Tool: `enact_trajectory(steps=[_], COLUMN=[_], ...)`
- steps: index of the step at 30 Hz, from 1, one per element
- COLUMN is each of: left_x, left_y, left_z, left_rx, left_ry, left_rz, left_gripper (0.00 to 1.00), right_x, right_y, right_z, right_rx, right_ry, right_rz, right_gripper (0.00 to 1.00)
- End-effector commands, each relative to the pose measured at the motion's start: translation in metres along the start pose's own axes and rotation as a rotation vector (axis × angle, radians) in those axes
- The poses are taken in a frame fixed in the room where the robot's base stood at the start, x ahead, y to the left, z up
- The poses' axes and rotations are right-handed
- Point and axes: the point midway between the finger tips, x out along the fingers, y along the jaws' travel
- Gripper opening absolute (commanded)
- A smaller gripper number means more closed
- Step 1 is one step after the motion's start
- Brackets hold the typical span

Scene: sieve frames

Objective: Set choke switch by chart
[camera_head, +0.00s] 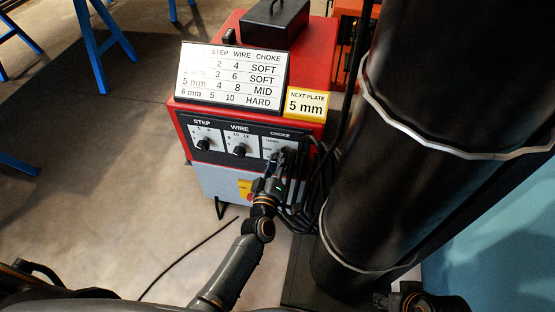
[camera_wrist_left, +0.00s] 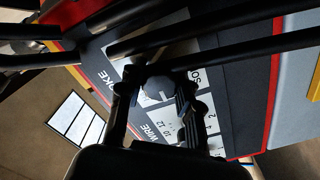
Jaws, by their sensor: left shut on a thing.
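The red and grey machine has a black front panel with a STEP knob (camera_head: 203,144), a WIRE knob (camera_head: 239,151) and a CHOKE section (camera_head: 279,135) at right. My left gripper (camera_head: 284,160) is at the CHOKE section, shut on the choke switch, which it mostly hides. In the left wrist view a round grey knob end (camera_wrist_left: 158,88) shows between the fingers. The switch's position cannot be read. A white chart (camera_head: 232,76) gives 5 mm as step 4, wire 8, choke MID. A yellow card (camera_head: 306,103) reads NEXT PLATE 5 mm.
A black box (camera_head: 274,22) lies on the machine's top. Dark cables (camera_head: 322,165) hang at the machine's right side, close to my gripper. A large black cylinder (camera_head: 430,110) stands right of it. Blue trestle legs (camera_head: 95,50) are at upper left; the floor at left is mostly open.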

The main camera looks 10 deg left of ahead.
Motion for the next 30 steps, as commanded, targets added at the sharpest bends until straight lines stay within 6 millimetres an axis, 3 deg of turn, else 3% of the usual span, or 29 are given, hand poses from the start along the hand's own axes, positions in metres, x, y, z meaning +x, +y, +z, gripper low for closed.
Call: enact_trajectory(steps=[18,19,21,30], left_x=[0.0003,0.0003,0.0002,-0.0001], left_y=[0.0000,0.0000,0.0000,-0.0001], left_z=[-0.0009,-0.0009,-0.0009,-0.0003], left_rx=[-0.039,-0.039,-0.039,-0.038], left_ry=[0.002,0.002,0.002,0.001], left_rz=[0.000,0.000,0.000,0.000], left_gripper=[0.03,0.40,0.54,0.58], right_x=[-0.0004,-0.0004,-0.0005,-0.0019], right_y=[-0.0019,-0.0019,-0.0018,0.0000], right_z=[0.0081,0.0080,0.0074,0.0009], right_rx=[0.002,0.002,0.002,0.000], right_ry=[-0.018,-0.017,-0.015,0.000], right_rz=[-0.004,-0.004,-0.004,0.000], right_gripper=[0.40,0.40,0.40,0.40])
